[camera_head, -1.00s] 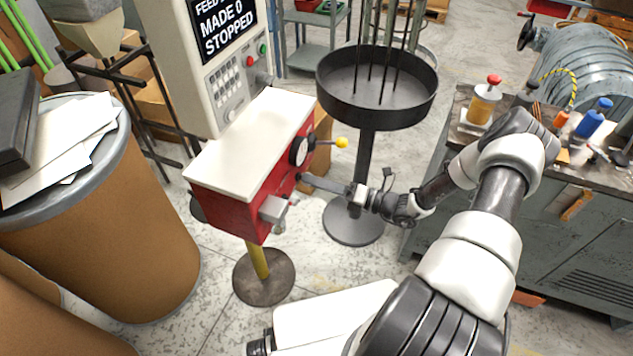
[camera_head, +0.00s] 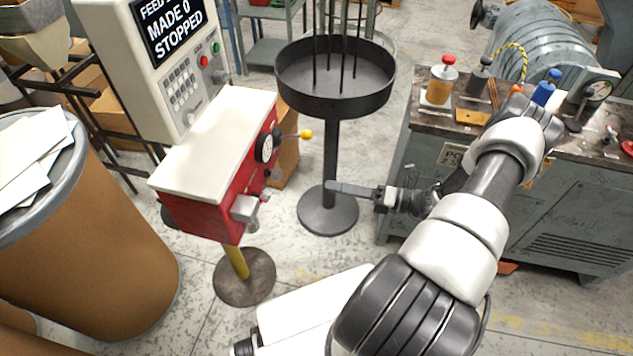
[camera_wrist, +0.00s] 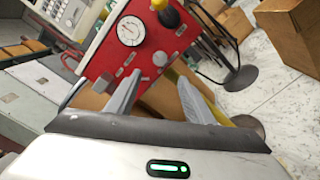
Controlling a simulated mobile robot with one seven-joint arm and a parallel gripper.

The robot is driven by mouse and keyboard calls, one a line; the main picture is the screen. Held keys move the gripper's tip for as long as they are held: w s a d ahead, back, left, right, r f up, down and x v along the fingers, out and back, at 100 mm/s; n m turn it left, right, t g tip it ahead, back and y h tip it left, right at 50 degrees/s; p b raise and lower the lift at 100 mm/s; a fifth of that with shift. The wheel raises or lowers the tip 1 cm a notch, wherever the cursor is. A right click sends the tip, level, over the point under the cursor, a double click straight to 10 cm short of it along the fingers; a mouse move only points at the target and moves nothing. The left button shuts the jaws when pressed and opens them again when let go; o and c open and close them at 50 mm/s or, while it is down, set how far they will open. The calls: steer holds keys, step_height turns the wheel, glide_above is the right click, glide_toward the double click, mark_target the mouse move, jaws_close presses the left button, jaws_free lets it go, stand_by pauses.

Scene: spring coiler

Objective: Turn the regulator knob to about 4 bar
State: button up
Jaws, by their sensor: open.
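A red machine box (camera_head: 233,182) with a white top stands on a yellow post. Its right face carries a round white dial (camera_head: 265,148) and a small grey knob (camera_head: 276,175), likely the regulator knob. In the wrist view the dial (camera_wrist: 131,30) is above and left of the grey knob (camera_wrist: 160,58); its reading is too small to tell. My gripper (camera_head: 333,187) is right of the box, apart from the knob, pointing left. In the wrist view my gripper (camera_wrist: 158,92) has its fingers spread with nothing between them; the knob shows beyond the gap.
A lever with a yellow ball (camera_head: 306,134) sticks out above the knob. A round black tray stand (camera_head: 330,110) is behind my gripper. A workbench (camera_head: 440,165) with bottles and a gauge (camera_head: 597,90) is at right. A brown drum (camera_head: 110,225) stands left.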

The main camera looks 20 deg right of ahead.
steer(key=shift+v, duration=1.35)
steer(key=shift+a+r, duration=0.1)
